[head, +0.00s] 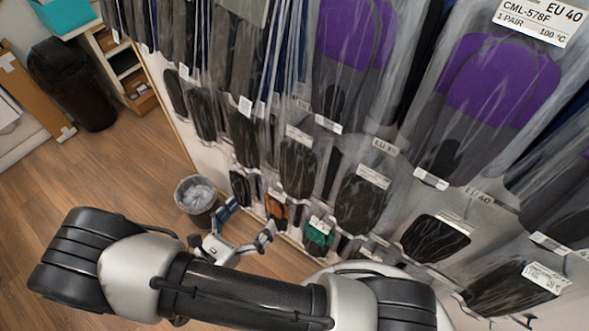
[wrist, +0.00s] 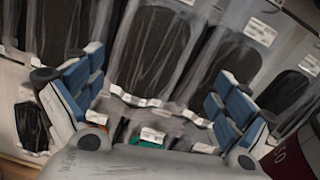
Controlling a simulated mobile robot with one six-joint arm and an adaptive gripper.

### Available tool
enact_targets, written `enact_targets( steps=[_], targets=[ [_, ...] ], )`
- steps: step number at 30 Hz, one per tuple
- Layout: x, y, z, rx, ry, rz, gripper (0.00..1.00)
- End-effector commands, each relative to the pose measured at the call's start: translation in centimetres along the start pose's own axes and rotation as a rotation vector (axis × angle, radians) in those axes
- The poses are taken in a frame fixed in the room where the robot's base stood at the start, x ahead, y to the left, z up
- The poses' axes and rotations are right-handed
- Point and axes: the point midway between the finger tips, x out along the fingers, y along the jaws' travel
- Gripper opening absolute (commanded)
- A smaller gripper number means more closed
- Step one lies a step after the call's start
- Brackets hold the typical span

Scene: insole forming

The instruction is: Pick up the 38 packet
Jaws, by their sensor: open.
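Clear packets of dark insoles hang in rows on the wall rack. One packet (head: 362,200) has a white label above it that begins "EU 3"; its second digit is too small to read. I cannot tell which packet is the 38. My gripper (head: 250,219) is low in front of the lower rows, with its fingers apart and nothing between them. In the wrist view, my gripper (wrist: 160,92) has blue-padded fingers spread wide. A dark packet (wrist: 153,45) hangs beyond and between them, apart from the fingers.
Large purple and grey packets (head: 500,80) marked EU 40 hang at the upper right. An orange packet (head: 276,209) and a green packet (head: 318,236) hang low near my gripper. A waste bin (head: 196,196) stands left of it. The wooden floor (head: 120,165) is open at the left.

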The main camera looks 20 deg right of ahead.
Motion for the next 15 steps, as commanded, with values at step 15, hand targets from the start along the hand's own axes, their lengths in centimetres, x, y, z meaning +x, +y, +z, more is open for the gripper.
enact_targets(
  steps=[15],
  targets=[
    [10.4,-0.2,-0.2,0.000,0.003,-0.009,0.94]
  ],
)
